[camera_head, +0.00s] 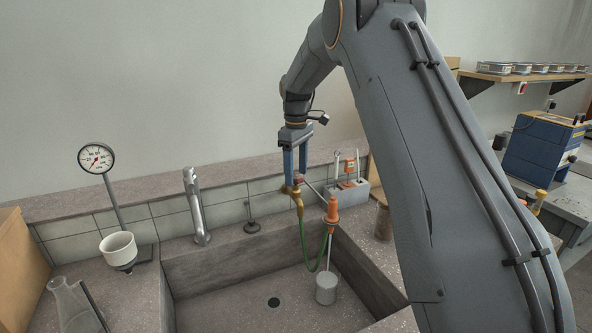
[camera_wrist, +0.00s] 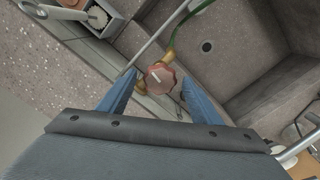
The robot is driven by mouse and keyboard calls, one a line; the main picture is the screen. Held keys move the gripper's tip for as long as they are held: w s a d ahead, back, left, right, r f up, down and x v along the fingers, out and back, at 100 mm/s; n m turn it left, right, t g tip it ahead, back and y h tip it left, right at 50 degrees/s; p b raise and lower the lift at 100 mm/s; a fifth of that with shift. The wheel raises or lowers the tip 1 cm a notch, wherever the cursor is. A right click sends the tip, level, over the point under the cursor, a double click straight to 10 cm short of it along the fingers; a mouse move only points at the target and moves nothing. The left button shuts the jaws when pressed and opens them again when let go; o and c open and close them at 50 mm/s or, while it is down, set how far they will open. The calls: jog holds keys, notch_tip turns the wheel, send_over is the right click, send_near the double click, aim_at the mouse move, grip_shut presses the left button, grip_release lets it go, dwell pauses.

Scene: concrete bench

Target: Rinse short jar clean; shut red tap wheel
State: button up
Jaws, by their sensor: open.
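The red tap wheel (camera_wrist: 160,78) sits on a brass tap at the back edge of the sink, seen from above in the wrist view. In the head view the wheel (camera_head: 297,181) shows small below my gripper (camera_head: 296,180). My gripper points down with its blue fingers open, one on each side of the wheel; in the wrist view the fingertips (camera_wrist: 157,88) flank it. I cannot tell if they touch it. A short grey jar (camera_head: 326,287) stands upright on the sink floor under an orange nozzle (camera_head: 332,209). No water stream is clearly visible.
The stone sink (camera_head: 215,262) has a drain (camera_head: 273,302). A steel faucet (camera_head: 196,207) stands to the left, with a gauge (camera_head: 96,158) and white cup (camera_head: 118,248) beyond. A green hose (camera_head: 308,262) hangs into the sink. A grey caddy (camera_head: 354,193) is right of my gripper.

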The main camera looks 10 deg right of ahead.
jog(key=shift+f, duration=0.1)
jog(key=c, duration=1)
jog(key=shift+c, duration=0.2)
jog(key=shift+m, duration=0.3)
jog(key=m, duration=0.3)
jog(key=shift+m, duration=0.3)
jog(key=m, duration=0.3)
jog(key=shift+m, duration=0.3)
jog(key=m, duration=0.4)
jog(key=shift+w+m, duration=0.1)
jog(key=shift+m, duration=2)
